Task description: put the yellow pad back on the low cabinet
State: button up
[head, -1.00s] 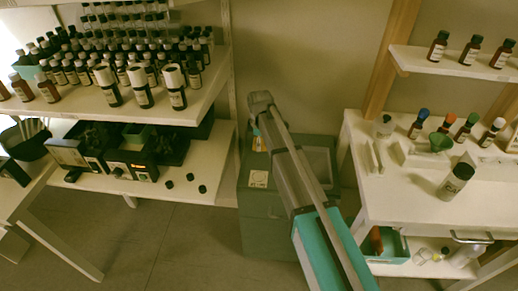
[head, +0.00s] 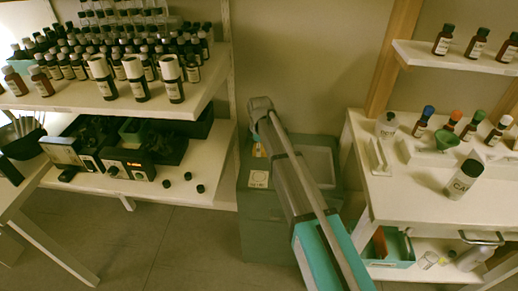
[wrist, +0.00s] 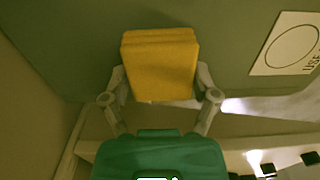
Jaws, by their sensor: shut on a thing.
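The yellow pad (wrist: 160,65) is held between the two fingers of my gripper (wrist: 160,82) in the wrist view. The grey-green top of the low cabinet (wrist: 60,40) lies behind the pad; I cannot tell whether the pad touches it. In the head view the low cabinet (head: 262,228) stands on the floor between the shelf and the white table.
A label (head: 258,179) and a pale tray (head: 319,163) are on the cabinet top. A shelf (head: 190,105) crowded with bottles stands close on the left. A white table (head: 415,195) with bottles and a green funnel (head: 446,138) stands on the right.

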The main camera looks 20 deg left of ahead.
jog(key=shift+f, duration=0.2)
jog(key=o, duration=0.9)
jog(key=shift+c, duration=0.2)
jog(key=shift+r, duration=0.25)
notch_tip(320, 180, up, 12)
jog(key=p, duration=1.2)
